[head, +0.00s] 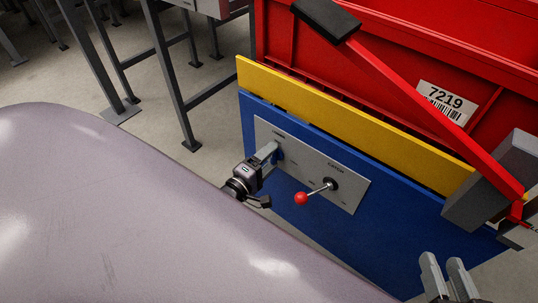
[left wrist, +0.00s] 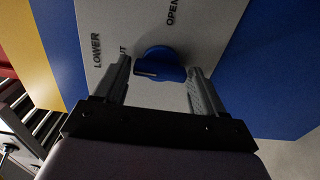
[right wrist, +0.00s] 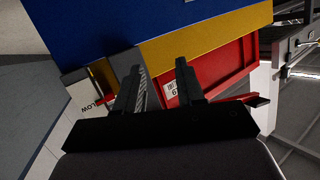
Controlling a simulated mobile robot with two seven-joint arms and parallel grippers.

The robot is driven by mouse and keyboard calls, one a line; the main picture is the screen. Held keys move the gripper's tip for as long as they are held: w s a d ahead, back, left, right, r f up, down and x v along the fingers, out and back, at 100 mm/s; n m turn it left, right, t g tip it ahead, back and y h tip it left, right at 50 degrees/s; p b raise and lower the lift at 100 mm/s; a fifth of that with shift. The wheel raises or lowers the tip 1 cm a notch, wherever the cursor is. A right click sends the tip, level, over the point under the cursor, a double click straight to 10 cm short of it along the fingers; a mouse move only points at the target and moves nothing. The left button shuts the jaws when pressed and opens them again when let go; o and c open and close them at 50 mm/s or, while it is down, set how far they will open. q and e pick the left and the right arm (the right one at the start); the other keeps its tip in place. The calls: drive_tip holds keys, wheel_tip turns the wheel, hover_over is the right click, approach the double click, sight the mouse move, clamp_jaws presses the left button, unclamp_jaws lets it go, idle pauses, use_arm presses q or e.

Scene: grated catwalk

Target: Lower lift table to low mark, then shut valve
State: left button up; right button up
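The lift table's side has a blue panel (head: 390,225) with a silver control plate (head: 315,170). My right gripper (head: 446,265) is open and empty at the lower right. A "LOW" label (right wrist: 85,102) shows in the right wrist view.
A red bin (head: 380,75) numbered 7219 sits above a yellow strip (head: 330,115). A red bar (head: 420,90) slants across it towards a grey block (head: 495,185) at the right. Grey steel legs (head: 170,75) stand behind left, on bare floor.

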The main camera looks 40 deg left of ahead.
use_arm(q)
drive_tip(key=shift+o, duration=0.6)
drive_tip(key=shift+s, duration=0.3)
drive_tip(key=s+p, duration=0.2)
drive_tip(key=s, duration=0.4)
drive_tip(key=shift+s+a, duration=0.25)
drive_tip(key=shift+s, duration=0.05)
use_arm(e)
drive_tip(key=shift+w+a+f+m+g+y, duration=0.15)
drive_tip(key=shift+a+m+g, duration=0.1)
drive_tip(key=shift+a, duration=0.15)
drive_tip(key=shift+w+a+m+g+y, duration=0.15)
drive_tip(key=shift+a+g, duration=0.1)
drive_tip(key=shift+a, duration=0.15)
drive_tip(key=shift+s+d, duration=0.1)
drive_tip(key=shift+s, duration=0.1)
